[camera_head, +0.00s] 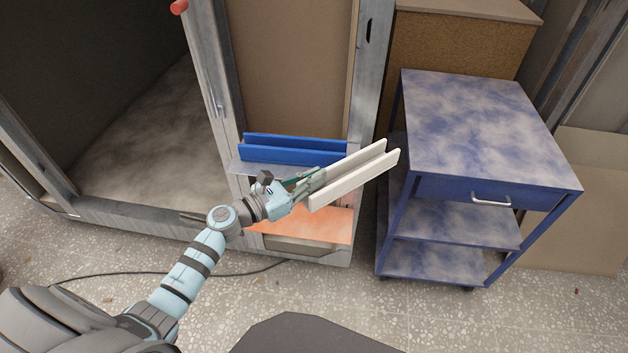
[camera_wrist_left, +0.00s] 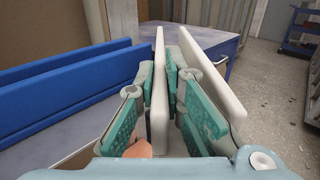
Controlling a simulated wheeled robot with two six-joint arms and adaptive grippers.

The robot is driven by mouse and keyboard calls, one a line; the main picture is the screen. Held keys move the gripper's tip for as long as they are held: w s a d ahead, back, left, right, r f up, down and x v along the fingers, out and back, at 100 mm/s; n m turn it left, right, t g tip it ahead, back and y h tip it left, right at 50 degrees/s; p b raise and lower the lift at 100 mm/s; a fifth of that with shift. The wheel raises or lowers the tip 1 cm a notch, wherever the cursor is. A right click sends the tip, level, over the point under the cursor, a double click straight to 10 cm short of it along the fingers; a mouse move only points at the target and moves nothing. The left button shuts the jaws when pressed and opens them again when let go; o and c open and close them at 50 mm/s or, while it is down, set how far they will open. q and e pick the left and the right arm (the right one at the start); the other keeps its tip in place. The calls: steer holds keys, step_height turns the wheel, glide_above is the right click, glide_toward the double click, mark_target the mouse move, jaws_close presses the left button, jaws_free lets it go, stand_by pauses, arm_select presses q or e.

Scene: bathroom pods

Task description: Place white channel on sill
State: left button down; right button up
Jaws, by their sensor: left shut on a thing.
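The white channel (camera_head: 356,178) is a long U-shaped piece with two raised walls. My left gripper (camera_head: 312,186) is shut on it near its left end, and the channel is tilted up toward the right in the head view. In the left wrist view the left gripper (camera_wrist_left: 160,105) has its green pads on either side of one wall of the white channel (camera_wrist_left: 160,75). The sill (camera_head: 240,168) is a grey ledge on the pod frame, and a blue channel (camera_head: 294,157) lies along it. The white channel is in front of the blue one; the exact gap is unclear. My right gripper is out of view.
A blue cart (camera_head: 480,130) with a drawer and shelves stands right of the pod, near the white channel's far end. A metal post (camera_head: 368,60) rises behind the channel. An orange-lit panel (camera_head: 310,225) is below the sill. A dark cable (camera_head: 160,274) lies on the floor.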

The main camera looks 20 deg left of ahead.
arm_select(q)
steer(key=shift+f, duration=0.15)
steer(key=c, duration=1.7)
jaws_free()
steer(key=shift+r, duration=0.2)
steer(key=b+v, duration=0.3)
steer(key=v, duration=0.9)
